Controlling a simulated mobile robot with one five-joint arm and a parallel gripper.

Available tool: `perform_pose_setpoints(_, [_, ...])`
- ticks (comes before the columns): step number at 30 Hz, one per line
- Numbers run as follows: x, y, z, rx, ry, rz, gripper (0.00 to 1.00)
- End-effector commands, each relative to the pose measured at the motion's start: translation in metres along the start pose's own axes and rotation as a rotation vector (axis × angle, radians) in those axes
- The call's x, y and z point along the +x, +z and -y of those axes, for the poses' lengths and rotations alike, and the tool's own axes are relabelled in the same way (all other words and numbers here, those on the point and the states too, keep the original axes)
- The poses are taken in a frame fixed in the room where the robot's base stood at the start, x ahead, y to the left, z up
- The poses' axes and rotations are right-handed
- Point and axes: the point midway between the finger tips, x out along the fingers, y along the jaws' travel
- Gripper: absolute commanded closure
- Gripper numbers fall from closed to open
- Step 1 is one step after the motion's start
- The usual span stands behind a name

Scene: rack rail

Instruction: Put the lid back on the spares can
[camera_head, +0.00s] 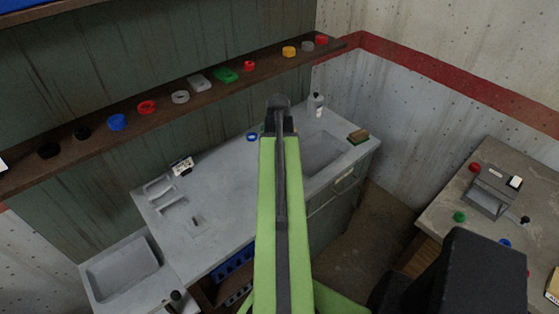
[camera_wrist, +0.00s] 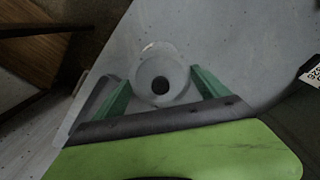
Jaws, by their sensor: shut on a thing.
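My gripper (camera_wrist: 162,80) has its two green fingers on either side of a round, pale grey lid (camera_wrist: 146,74) with a dark centre, and is shut on it. A faint pale rim (camera_wrist: 158,47) shows just beyond the lid; I cannot tell whether it is the spares can or part of the lid. In the head view my gripper (camera_head: 279,112) is over the grey counter, beside the sink, and my arm hides what it holds. I cannot make out the spares can for sure in either view.
The counter (camera_head: 225,175) has a sink (camera_head: 322,150), a white bottle (camera_head: 316,104), a brown-green sponge (camera_head: 358,136), a blue ring (camera_head: 252,137) and a labelled block (camera_head: 182,166). A shelf (camera_head: 215,88) with small coloured parts runs behind. A side table (camera_head: 445,205) stands right.

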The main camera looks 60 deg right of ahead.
Motion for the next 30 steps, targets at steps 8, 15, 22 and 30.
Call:
perform_pose_setpoints(8, [0.0005, 0.0001, 0.0003, -0.001, 0.000, 0.000, 0.55])
perform_pose_setpoints(15, [0.0005, 0.0000, 0.0005, -0.001, 0.000, 0.000, 0.02])
perform_pose_setpoints(22, [0.0005, 0.0000, 0.0006, -0.001, 0.000, 0.000, 0.00])
perform_pose_setpoints(30, [-0.0053, 0.0000, 0.0005, -0.001, 0.000, 0.000, 0.00])
